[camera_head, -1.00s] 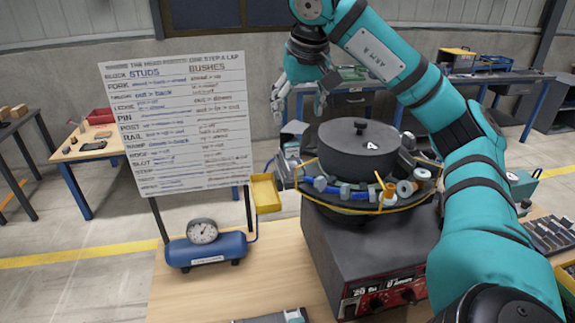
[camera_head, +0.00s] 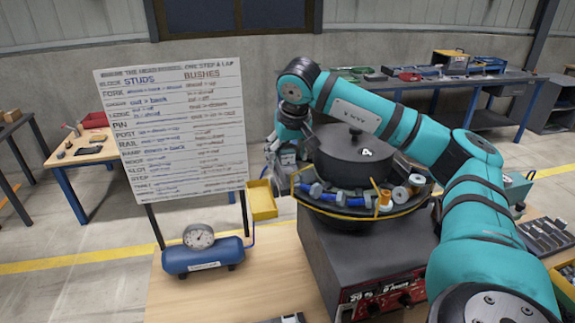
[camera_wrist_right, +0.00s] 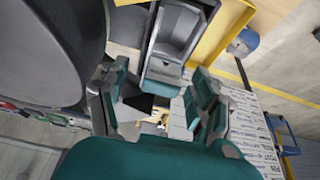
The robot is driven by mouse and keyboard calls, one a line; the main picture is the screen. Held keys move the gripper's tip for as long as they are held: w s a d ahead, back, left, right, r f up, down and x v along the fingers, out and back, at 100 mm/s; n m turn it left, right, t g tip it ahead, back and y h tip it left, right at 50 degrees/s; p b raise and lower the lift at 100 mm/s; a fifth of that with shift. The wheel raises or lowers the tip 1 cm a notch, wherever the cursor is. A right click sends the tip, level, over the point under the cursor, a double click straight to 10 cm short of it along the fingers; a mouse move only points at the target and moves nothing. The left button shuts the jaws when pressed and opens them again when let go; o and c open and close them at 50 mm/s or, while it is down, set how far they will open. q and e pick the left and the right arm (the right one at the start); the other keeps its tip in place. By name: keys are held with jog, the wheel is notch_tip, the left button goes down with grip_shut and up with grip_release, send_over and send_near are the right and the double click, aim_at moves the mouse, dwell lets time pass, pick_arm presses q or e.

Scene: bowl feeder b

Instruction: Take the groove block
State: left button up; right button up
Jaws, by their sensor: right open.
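My right gripper (camera_head: 278,148) hangs fingers down at the left edge of the bowl feeder (camera_head: 352,150). In the right wrist view its two teal and grey fingers (camera_wrist_right: 160,76) stand apart with a clear gap. A grey, open-topped, channel-shaped piece (camera_wrist_right: 175,35) lies just beyond the fingertips; its lower end, a small grey block-like part (camera_wrist_right: 163,72), shows between them. I cannot tell whether this part is the groove block or part of the feeder's chute. In the head view the gripper largely hides this spot. My left gripper is out of view.
A yellow tray (camera_head: 262,199) sits left of the bowl, close below the gripper. Blue studs (camera_head: 325,194) and pale bushes lie on the bowl's track. A lettered board (camera_head: 175,130) and a blue air tank (camera_head: 203,257) stand to the left.

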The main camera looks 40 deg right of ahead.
grip_shut()
dwell(0.5)
jog(key=shift+r, duration=0.1)
